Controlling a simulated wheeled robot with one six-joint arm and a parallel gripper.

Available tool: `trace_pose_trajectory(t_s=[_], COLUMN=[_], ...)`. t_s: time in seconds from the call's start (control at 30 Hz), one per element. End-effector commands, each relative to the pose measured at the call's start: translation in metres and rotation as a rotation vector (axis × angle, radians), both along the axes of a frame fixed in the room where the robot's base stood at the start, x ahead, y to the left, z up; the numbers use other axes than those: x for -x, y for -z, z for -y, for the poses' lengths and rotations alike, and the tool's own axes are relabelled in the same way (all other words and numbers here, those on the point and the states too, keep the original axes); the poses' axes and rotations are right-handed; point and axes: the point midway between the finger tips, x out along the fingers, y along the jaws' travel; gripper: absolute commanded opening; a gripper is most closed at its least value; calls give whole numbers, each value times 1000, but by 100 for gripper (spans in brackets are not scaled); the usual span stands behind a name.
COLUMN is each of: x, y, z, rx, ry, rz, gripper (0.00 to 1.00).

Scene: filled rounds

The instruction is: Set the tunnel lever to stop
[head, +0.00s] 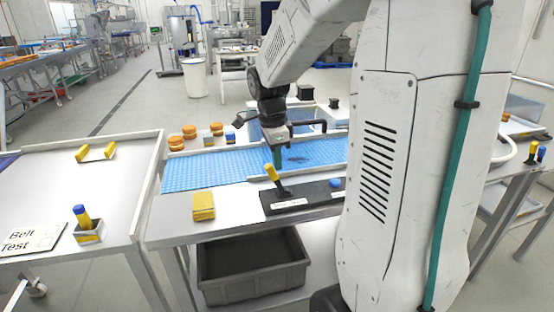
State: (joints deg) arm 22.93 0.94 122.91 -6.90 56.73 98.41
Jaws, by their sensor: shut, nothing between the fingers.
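A lever with a yellow handle (271,172) stands on a black base plate (300,194) at the front edge of the middle table. The handle leans to the left. A blue knob (335,183) sits at the right part of the same plate. White labels are on the plate's front, too small to read, so I cannot tell which lever position is stop. My gripper (276,158) points down just above and behind the yellow handle, shut and empty. I cannot tell whether it touches the handle. My arm hides the plate's right end.
A blue belt (215,168) runs behind the plate, with a black frame (318,124) over it. A yellow block (203,206) lies left of the plate. Orange rounds (176,141) stand behind the belt. A grey crate (252,270) is under the table. A left table (50,185) holds other items.

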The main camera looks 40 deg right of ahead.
Motion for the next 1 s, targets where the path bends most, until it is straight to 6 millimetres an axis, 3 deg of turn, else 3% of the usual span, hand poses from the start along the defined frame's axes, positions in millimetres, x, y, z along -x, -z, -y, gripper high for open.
trace_pose_trajectory(t_s=[0.37,0.57,0.63,0.8,1.0], x=[-1,7,9,5,3], y=[0,-12,-22,-64,-99], z=[-3,20,28,20,16], rx=[-9,-6,-3,-1,-2], ry=[-3,-4,-9,-11,-9], rz=[2,2,5,6,3], gripper=[0,0,0,0,0])
